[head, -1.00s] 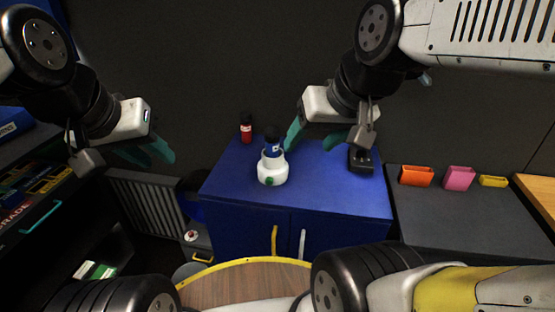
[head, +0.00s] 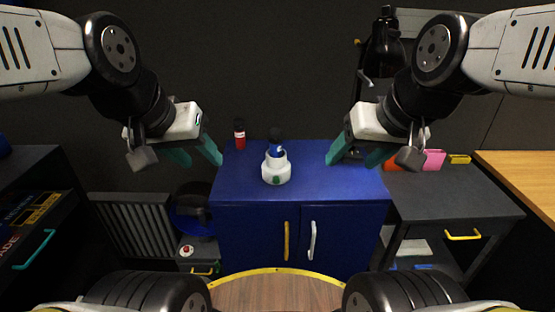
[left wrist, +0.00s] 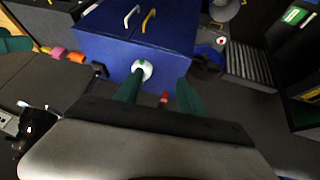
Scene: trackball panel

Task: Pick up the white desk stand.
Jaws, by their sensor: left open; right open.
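The white desk stand (head: 276,173) is a short round white piece with a green spot on its front. It stands upright on top of the blue cabinet (head: 330,184), with a dark blue and black object in or just behind its top. My left gripper (head: 194,155) is open and empty, left of the stand and apart from it. In the left wrist view the stand (left wrist: 145,67) shows beyond the open left fingers (left wrist: 158,92). My right gripper (head: 357,155) is open and empty, right of the stand and apart from it.
A red bottle (head: 240,136) stands at the cabinet's back left. A grey side table (head: 450,204) on the right holds orange, pink (head: 434,160) and yellow (head: 459,159) containers. The blue top around the stand is mostly clear.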

